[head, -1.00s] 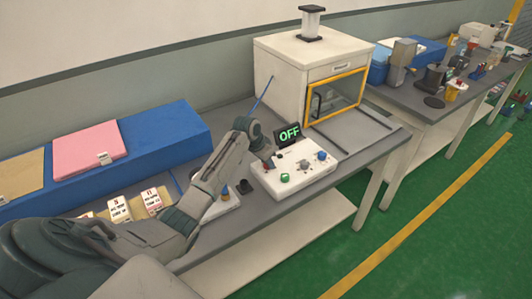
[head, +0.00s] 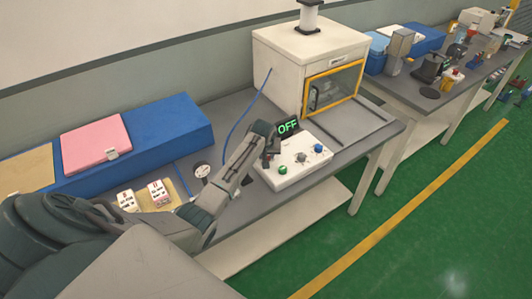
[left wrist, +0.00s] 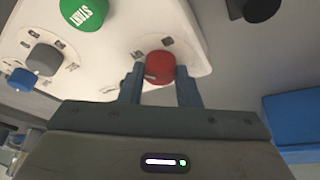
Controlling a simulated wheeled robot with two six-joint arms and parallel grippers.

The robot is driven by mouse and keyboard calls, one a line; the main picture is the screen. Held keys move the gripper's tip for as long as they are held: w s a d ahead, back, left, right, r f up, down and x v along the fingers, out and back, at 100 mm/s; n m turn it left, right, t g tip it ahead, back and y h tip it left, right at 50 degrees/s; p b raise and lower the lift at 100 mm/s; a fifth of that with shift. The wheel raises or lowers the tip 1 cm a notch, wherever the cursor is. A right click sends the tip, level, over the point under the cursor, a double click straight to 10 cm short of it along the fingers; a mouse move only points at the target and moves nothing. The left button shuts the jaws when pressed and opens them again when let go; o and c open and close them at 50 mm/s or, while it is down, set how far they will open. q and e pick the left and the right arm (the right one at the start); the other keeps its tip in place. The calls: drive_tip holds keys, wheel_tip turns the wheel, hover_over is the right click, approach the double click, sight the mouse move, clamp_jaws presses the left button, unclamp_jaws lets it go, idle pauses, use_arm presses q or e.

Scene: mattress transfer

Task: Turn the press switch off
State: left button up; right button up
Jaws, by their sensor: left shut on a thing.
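The white control box (head: 293,172) stands on the grey bench with a green START button (head: 283,169), a grey knob (head: 301,157) and a blue knob (head: 318,148). A black display (head: 288,127) behind it reads OFF in green. My left gripper (head: 268,154) is at the box's left end. In the left wrist view a red knob (left wrist: 160,66) sits between my two fingertips, and the gripper is shut on it. In the head view my gripper mostly hides this knob. My right gripper is not in view.
A white press cabinet (head: 290,48) with a yellow-framed door (head: 333,87) stands behind the box. A gauge (head: 202,171), small labelled packs (head: 158,192) and a blue block (head: 180,125) lie to the left. The bench front edge is close.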

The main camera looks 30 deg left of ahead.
use_arm(q)
drive_tip(key=shift+n, duration=0.4)
drive_tip(key=o, duration=1)
drive_tip(key=shift+r, duration=0.1)
drive_tip(key=b+v, duration=0.3)
drive_tip(key=v, duration=0.7)
drive_tip(key=shift+d+r, duration=0.15)
drive_tip(key=shift+r, duration=0.15)
